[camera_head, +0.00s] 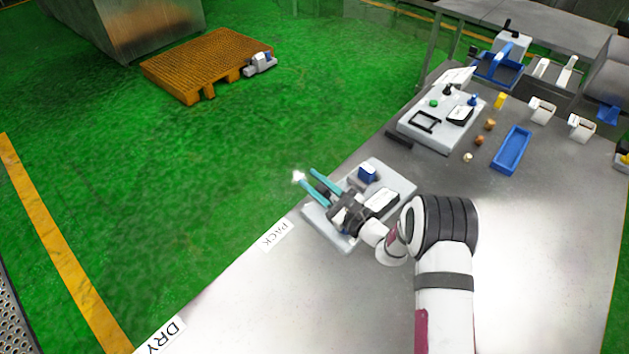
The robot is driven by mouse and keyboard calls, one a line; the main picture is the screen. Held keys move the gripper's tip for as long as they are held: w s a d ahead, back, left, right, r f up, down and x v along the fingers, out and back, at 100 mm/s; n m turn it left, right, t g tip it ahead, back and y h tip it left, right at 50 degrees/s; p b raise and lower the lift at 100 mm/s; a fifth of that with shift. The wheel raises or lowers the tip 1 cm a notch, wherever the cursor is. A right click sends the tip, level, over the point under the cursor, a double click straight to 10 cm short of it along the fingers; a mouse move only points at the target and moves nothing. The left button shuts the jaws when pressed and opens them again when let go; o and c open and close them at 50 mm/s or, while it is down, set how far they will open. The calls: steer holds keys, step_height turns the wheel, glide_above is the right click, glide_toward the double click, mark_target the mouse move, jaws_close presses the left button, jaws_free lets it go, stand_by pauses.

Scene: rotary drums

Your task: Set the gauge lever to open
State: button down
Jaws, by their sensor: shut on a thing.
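My gripper (306,174) has two teal fingers and reaches over the left edge of a light grey panel (400,180) at the table's front left edge. A small dark part (322,190), which looks like the gauge lever, shows between the fingers, and the gripper is shut on it. A bright white spot shows at the fingertips. The panel carries a blue block (367,173) and a dark-edged, white-faced plate (382,203), perhaps the gauge. My wrist hides much of the panel, and the lever's setting cannot be read.
Behind stands another grey panel (420,133) with a green button, dark knobs and a black frame. A blue tray (511,150) and several small round pieces lie right of it. White-grey holders stand farther right.

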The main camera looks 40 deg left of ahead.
steer(key=shift+s+f, duration=0.15)
steer(key=c, duration=0.7)
jaws_free()
steer(key=d, duration=0.5)
steer(key=s+d, duration=0.1)
steer(key=d, duration=0.9)
steer(key=shift+s+d, duration=0.35)
